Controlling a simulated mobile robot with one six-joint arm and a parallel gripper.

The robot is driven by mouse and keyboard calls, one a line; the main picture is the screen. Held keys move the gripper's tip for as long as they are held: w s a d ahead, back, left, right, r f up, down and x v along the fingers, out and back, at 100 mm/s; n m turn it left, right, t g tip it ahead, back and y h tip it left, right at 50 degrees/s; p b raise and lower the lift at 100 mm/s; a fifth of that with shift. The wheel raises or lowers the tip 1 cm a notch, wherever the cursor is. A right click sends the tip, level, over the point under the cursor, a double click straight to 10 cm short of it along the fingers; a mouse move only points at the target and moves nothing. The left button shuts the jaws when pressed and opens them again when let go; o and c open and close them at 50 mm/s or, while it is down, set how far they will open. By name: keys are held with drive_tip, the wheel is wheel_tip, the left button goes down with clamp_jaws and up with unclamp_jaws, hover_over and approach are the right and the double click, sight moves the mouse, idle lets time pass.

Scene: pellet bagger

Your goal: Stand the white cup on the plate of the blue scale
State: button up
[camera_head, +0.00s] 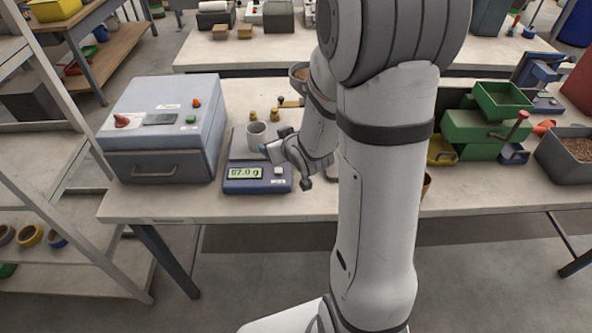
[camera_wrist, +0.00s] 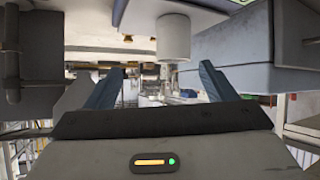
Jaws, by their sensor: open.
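The white cup (camera_head: 257,134) stands upright on the plate (camera_head: 238,148) of the blue scale (camera_head: 258,180). The scale's display appears to read 87.0 g. My gripper (camera_head: 272,149) is at the cup's right front side, low over the scale, and its jaws are open. In the wrist view the picture is upside down; the cup (camera_wrist: 173,38) shows just beyond the two blue fingers of my gripper (camera_wrist: 161,69), in line with the gap between them. The fingers look clear of the cup. My gripper hides part of the plate's right side.
A grey box machine (camera_head: 165,130) with a red knob stands close left of the scale. Small brass weights (camera_head: 274,114) stand behind the cup. Green bins (camera_head: 485,125) and a grey pellet tray (camera_head: 565,160) are at the right. The bench's front edge is near the scale.

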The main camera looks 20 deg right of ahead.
drive_tip(key=s+a+r+g, duration=0.1)
drive_tip(key=s+r, duration=0.3)
drive_tip(key=s, duration=0.4)
drive_tip(key=s+r+m+g, duration=0.1)
drive_tip(key=s+r+g, duration=0.3)
drive_tip(key=s, duration=0.4)
drive_tip(key=s+a+r+m+g+h, duration=0.1)
drive_tip(key=s+r+g, duration=0.2)
drive_tip(key=s, duration=0.5)
drive_tip(key=shift+a+r, duration=0.3)
drive_tip(key=shift+r, duration=0.2)
